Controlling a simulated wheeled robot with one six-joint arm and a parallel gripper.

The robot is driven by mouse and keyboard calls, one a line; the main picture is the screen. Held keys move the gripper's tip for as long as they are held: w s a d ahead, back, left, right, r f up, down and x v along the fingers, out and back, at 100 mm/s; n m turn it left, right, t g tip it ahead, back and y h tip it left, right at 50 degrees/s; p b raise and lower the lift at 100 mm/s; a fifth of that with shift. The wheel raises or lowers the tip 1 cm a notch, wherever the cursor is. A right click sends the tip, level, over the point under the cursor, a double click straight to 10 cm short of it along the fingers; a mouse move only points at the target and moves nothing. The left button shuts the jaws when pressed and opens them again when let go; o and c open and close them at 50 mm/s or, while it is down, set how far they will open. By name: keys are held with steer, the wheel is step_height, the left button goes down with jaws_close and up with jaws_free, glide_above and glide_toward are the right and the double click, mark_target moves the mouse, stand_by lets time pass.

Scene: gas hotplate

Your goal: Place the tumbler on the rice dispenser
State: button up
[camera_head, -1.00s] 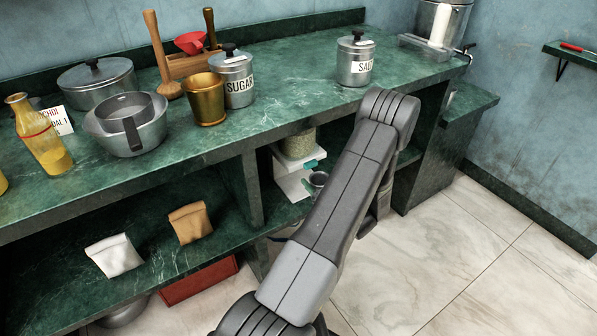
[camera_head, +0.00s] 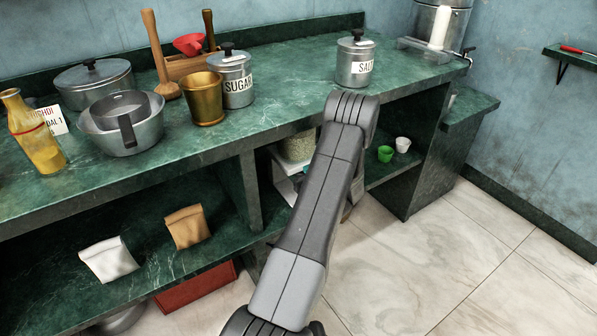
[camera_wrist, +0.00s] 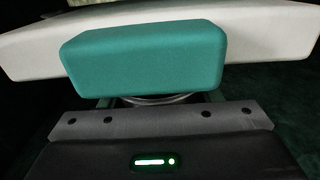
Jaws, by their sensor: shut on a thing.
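The rice dispenser (camera_head: 296,148), a pale body with a clear hopper of grain, stands on the lower shelf, partly behind my arm. In the wrist view its white body (camera_wrist: 268,32) and teal front block (camera_wrist: 145,55) fill the upper part, very close to my gripper (camera_wrist: 160,101). My gripper is shut on the tumbler (camera_wrist: 150,100). Only a thin grey curved rim of the tumbler shows, just below the teal block; the rest is hidden. I cannot tell whether it touches the dispenser or what it rests on. In the head view my arm hides gripper and tumbler.
A green cup (camera_head: 385,154) and a white cup (camera_head: 403,145) stand on the lower shelf right of my arm. The counter (camera_head: 285,97) above the shelf holds a salt canister (camera_head: 356,62), sugar canister (camera_head: 236,80) and brass cup (camera_head: 203,98).

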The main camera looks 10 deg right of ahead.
steer(key=shift+f, duration=0.1)
steer(key=shift+f, duration=0.15)
steer(key=o, duration=1.1)
steer(key=shift+r, duration=0.25)
steer(key=shift+s+d, duration=0.2)
steer(key=shift+s, duration=0.15)
steer(key=p+v, duration=0.2)
steer(key=v, duration=0.9)
steer(key=shift+s, duration=0.2)
